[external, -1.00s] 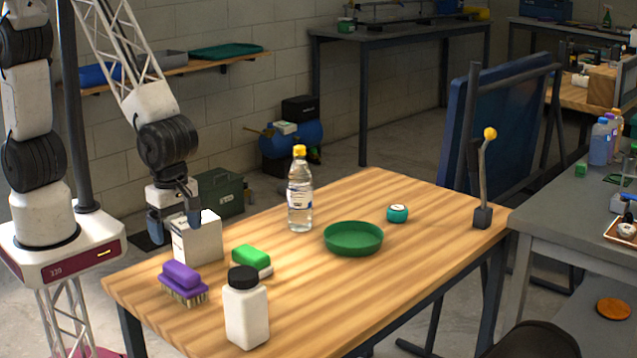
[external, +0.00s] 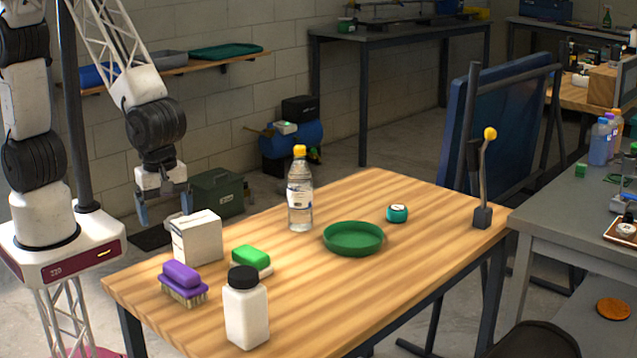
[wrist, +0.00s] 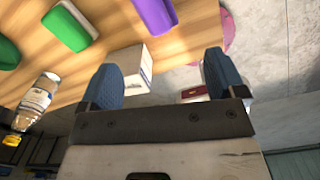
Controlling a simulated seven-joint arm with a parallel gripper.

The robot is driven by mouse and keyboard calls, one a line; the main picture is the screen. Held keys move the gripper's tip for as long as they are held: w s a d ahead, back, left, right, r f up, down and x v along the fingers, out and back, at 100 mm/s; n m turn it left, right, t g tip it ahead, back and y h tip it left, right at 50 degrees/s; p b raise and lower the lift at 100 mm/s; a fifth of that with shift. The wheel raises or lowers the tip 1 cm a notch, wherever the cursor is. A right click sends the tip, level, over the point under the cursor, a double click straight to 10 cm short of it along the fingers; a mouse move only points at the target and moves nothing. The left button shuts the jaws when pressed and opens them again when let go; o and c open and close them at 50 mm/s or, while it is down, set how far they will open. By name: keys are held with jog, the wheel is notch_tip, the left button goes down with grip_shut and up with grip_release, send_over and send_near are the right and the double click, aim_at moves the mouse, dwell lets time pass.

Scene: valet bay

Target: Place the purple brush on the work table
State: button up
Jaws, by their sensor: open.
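The purple brush (external: 183,283) rests bristles down on the wooden work table (external: 330,290), near its front left corner. It also shows at the top of the wrist view (wrist: 155,16), partly cut off by the frame edge. My gripper (external: 164,212) is open and empty. It is behind the white box (external: 198,238), near the table's left back edge, with the box between it and the brush. In the wrist view the two blue fingers (wrist: 165,80) are spread wide, with the box (wrist: 132,68) beside the left finger.
A lever (external: 484,185) is at the right end. The table's right front is clear.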

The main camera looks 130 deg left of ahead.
jog(key=s+d+r+m, duration=0.2)
jog(key=s+r+m, duration=0.4)
jog(key=s+m, duration=0.3)
jog(key=s+d+r+m+t, duration=0.1)
jog(key=s+d+r+m, duration=0.2)
jog(key=s+r+m, duration=0.4)
jog(key=s+d+r+m+t, duration=0.1)
jog(key=s+d+r+m, duration=0.1)
jog(key=s+r+m, duration=0.5)
jog(key=s+m, duration=0.5)
jog(key=m, duration=0.5)
jog(key=shift+s+d, duration=0.2)
jog(key=shift+s, duration=0.15)
